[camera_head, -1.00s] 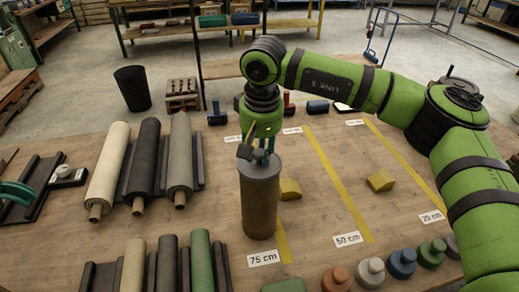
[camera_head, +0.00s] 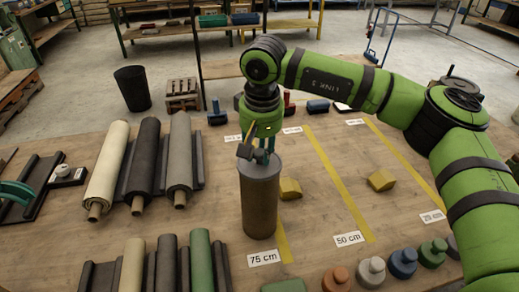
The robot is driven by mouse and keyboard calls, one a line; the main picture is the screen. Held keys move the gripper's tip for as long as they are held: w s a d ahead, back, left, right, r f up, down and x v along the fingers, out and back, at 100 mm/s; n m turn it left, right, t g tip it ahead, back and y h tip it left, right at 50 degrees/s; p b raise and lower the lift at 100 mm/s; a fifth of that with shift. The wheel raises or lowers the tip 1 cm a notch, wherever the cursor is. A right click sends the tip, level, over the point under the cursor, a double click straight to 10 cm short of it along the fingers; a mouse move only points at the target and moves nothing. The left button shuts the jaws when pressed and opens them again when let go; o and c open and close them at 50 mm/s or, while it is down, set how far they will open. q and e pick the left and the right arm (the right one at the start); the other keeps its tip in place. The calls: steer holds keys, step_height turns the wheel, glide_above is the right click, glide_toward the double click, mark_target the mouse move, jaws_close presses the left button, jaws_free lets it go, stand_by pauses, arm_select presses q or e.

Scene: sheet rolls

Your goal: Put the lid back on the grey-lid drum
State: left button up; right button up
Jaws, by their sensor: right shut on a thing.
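The grey-lid drum (camera_head: 259,208) is a tall brown-grey cylinder standing upright on the table near the 75 cm label. Its grey top (camera_head: 260,168) looks in place on the drum, though I cannot tell whether the lid sits fully flush. My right gripper (camera_head: 262,156) points straight down over the drum's top, its fingers shut on the lid's grip, which is mostly hidden between them. A small part of my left gripper (camera_head: 14,193) shows at the left edge; its fingers are not clear.
Rolls in cream (camera_head: 110,168), dark and grey lie left of the drum. Shorter rolls (camera_head: 200,262) lie at the front. Yellow wedges (camera_head: 289,188) sit to the right. Several coloured knobbed pieces (camera_head: 371,271) line the front right.

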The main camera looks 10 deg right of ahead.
stand_by(0.3)
steer(key=o, duration=1.6)
steer(key=shift+r, duration=0.1)
steer(key=shift+r+p, duration=2.25)
steer(key=shift+r, duration=1.15)
jaws_close()
